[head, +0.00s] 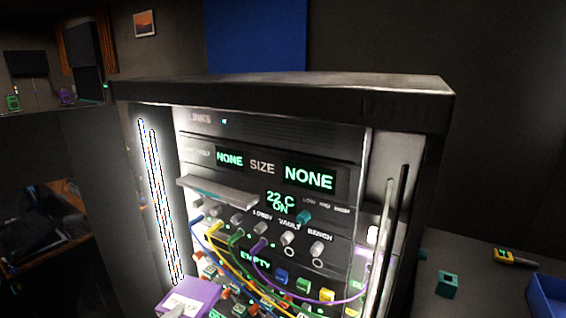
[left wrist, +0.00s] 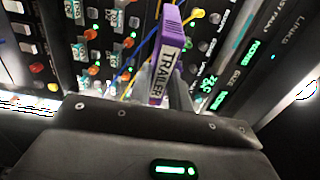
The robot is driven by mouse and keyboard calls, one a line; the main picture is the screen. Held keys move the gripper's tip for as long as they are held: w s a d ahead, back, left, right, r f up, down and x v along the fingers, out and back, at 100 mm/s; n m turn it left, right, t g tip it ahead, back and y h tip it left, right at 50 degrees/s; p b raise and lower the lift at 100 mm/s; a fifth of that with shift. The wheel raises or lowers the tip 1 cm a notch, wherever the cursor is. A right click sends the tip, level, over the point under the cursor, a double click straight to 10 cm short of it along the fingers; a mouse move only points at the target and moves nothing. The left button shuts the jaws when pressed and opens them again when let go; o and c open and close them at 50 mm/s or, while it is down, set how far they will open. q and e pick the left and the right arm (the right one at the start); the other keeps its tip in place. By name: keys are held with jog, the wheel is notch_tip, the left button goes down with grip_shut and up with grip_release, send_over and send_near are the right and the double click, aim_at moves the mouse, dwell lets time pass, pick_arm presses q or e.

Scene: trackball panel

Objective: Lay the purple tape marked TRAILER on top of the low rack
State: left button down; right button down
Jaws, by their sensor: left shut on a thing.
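The purple tape (head: 188,297) with a white label is at the bottom of the head view, in front of the rack. In the left wrist view the tape (left wrist: 168,55) shows its label reading TRAILER. My left gripper (left wrist: 172,88) is shut on the tape; only a bit of its tip (head: 175,310) shows at the bottom edge of the head view. The rack (head: 290,88) is a dark cabinet with a flat top, and the tape is held below that top. My right gripper is not in view.
The rack front has displays, knobs, and blue, yellow, green and purple cables (head: 262,268). A shelf-like tray (head: 218,192) sticks out of it. At right, a table holds a teal block (head: 448,285), a yellow tool (head: 515,258) and a blue bin (head: 545,295).

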pick_arm(q)
jog(key=n+y, duration=0.1)
jog(key=y, duration=0.1)
jog(key=a+n+t+y, duration=0.1)
jog(key=n+y, duration=0.1)
jog(key=w+f+n+t+y, duration=0.1)
jog(key=n+y, duration=0.1)
jog(key=y, duration=0.1)
jog(key=shift+w+a, duration=0.1)
jog(key=shift+a, duration=0.3)
jog(key=shift+w+d+r+n+y, duration=0.1)
jog(key=shift+d+r+n+y, duration=0.3)
jog(key=shift+y, duration=0.3)
jog(key=shift+w+d+r, duration=0.1)
jog(key=shift+d+r, duration=0.3)
jog(key=shift+d, duration=0.25)
jog(key=shift+a, duration=0.15)
